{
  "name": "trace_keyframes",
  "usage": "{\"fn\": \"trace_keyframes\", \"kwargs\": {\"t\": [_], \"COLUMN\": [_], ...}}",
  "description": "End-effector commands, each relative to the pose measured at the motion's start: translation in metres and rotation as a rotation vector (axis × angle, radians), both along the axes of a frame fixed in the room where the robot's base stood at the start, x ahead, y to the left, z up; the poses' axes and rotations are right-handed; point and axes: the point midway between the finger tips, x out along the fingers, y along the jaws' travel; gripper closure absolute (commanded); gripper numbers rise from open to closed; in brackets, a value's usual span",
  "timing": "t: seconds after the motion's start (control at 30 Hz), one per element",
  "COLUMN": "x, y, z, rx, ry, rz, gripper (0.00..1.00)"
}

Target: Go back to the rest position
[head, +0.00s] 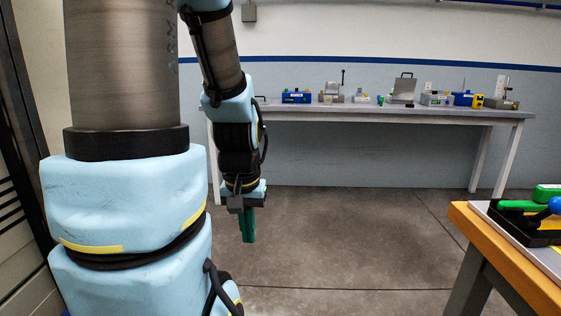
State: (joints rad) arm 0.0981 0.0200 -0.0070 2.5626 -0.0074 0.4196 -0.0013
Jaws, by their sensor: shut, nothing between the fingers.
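My gripper (248,224) hangs from my arm left of the picture's middle, with its green fingers pointing down. The fingers are together and hold nothing. It hangs over bare floor, in front of the long grey bench and apart from it. No object is near the fingertips.
A long grey bench (400,112) stands along the back wall with several small devices, among them a blue box (296,97). An orange-edged table (487,240) at the right carries a black fixture (520,228) with green and blue parts. The floor (350,240) between them is clear.

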Motion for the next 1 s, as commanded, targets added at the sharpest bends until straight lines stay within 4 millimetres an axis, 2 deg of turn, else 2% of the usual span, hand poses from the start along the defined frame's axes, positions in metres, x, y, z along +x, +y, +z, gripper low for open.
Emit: {"fn": "trace_keyframes", "kwargs": {"t": [0.03, 0.5, 0.67, 1.0], "x": [0.0, 0.001, 0.001, 0.001], "y": [-0.001, -0.001, -0.001, -0.001], "z": [0.019, 0.111, 0.12, 0.118], "rx": [0.0, 0.0, 0.0, 0.0], "ry": [-0.001, 0.0, 0.001, 0.0], "rz": [-0.002, -0.002, -0.002, -0.002], "gripper": [1.0, 1.0, 1.0, 1.0]}}
